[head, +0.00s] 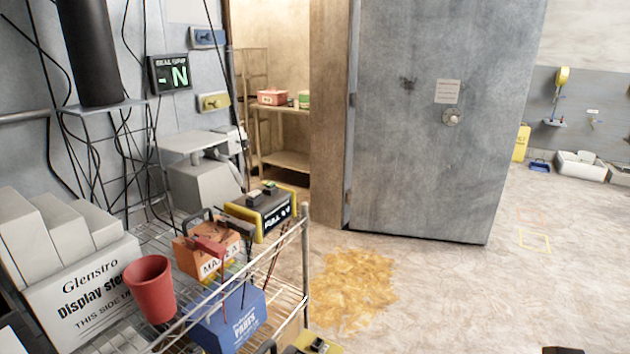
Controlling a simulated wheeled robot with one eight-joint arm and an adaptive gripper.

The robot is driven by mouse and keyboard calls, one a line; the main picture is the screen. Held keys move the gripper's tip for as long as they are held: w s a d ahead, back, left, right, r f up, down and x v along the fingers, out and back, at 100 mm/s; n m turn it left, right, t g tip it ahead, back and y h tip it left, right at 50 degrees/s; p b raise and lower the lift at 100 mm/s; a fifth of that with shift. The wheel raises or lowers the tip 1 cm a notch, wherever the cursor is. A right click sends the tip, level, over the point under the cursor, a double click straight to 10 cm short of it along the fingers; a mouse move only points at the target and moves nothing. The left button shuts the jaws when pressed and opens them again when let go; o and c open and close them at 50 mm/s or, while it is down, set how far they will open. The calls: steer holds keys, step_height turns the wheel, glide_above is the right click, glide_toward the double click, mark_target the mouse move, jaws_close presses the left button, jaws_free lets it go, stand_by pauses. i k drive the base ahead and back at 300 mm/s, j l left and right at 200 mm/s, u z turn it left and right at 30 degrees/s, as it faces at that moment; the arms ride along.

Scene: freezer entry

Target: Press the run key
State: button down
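No key with a readable "run" label shows. A yellow and black box (262,210) with a lettered front and small dark and green parts on top sits at the back of the wire cart. A yellow object (316,344) with a black part on top is cut off by the bottom edge. Whether any of these carries the run key, I cannot tell. My gripper is not recognisable in this view.
The wire cart (303,262) holds a red cup (150,288), orange and blue boxes, and a Glenstro carton (85,300). A lit display (170,74) hangs behind. A big grey door (420,120) stands ajar. An orange-brown patch (350,285) stains the floor; open floor lies right.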

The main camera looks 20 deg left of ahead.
mark_target(269, 185)
steer(key=i+l+z, duration=0.3)
steer(key=i+l, duration=0.15)
steer(key=l, duration=0.2)
steer(key=i+l+z, duration=0.35)
steer(key=i+l, duration=0.15)
steer(key=i+u, duration=0.95)
steer(key=i+l+u, duration=0.2)
steer(key=u, duration=0.3)
steer(key=i+j+u, duration=0.1)
steer(key=u, duration=0.35)
steer(key=i+u, duration=0.25)
steer(key=u, duration=0.2)
steer(key=i+u, duration=0.15)
steer(key=u, duration=0.35)
steer(key=i+l+u, duration=0.1)
steer(key=u, duration=0.35)
steer(key=i+l+u, duration=0.2)
steer(key=u, duration=0.25)
steer(key=i+l+u, duration=0.1)
steer(key=i+u, duration=0.2)
steer(key=i+l+u, duration=0.15)
steer(key=u, duration=0.15)
